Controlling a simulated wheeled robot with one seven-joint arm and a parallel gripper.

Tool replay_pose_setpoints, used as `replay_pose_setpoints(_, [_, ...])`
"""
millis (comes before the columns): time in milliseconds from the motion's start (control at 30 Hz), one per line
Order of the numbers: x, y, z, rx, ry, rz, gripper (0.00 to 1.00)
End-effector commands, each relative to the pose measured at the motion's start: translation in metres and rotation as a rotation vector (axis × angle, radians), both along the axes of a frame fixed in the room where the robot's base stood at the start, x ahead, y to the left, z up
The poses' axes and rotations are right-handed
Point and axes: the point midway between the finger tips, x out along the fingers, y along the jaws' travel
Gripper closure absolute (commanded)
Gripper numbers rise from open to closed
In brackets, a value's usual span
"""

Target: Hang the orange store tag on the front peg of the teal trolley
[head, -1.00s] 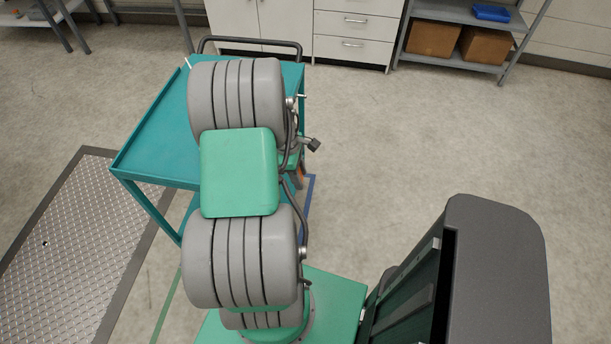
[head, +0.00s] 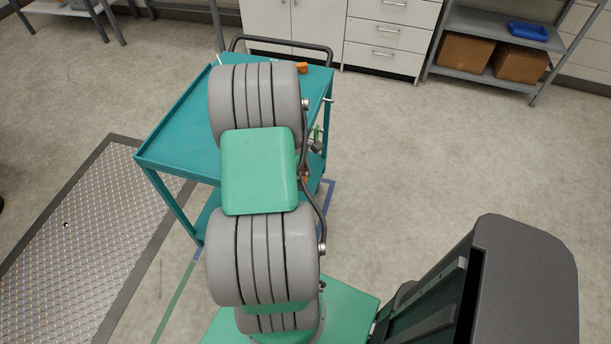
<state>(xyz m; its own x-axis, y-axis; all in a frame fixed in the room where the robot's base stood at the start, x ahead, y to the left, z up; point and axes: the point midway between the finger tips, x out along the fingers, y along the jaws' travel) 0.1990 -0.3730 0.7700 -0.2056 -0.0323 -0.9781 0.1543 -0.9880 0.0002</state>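The teal trolley (head: 172,153) stands left of centre, with much of its top hidden behind my arm. A small pale peg (head: 328,100) sticks out from its right side. A small orange thing (head: 302,68) lies at the far right of the trolley top; I cannot tell whether it is the store tag. Another orange bit (head: 305,179) shows beside my arm, too small to identify. A dark end piece (head: 316,147) beyond my arm may be part of my gripper. The fingers are hidden, so I cannot see whether they hold anything.
A dark handle rail (head: 282,43) rises at the trolley's far end. A metal floor plate (head: 75,240) lies to the left. White drawers (head: 388,35) and a shelf with cardboard boxes (head: 465,52) stand behind. The floor (head: 430,150) right of the trolley is clear.

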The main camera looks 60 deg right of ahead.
Motion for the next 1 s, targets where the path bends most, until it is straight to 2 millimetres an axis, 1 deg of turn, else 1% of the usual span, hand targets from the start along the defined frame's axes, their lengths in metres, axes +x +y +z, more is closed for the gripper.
replay_pose_setpoints(433, [0.0016,0.0009,-0.0005,0.001,-0.002,0.005,0.99])
replay_pose_setpoints(467, [0.0017,0.0009,-0.0006,0.001,-0.002,0.005,0.6])
replay_pose_setpoints(700, [0.0018,0.0013,-0.0008,0.003,-0.003,0.006,0.4])
replay_pose_setpoints(767, [0.0019,0.0015,-0.0008,0.003,-0.003,0.006,0.36])
replay_pose_setpoints(1000, [0.0017,0.0019,-0.0011,0.005,-0.002,0.005,0.36])
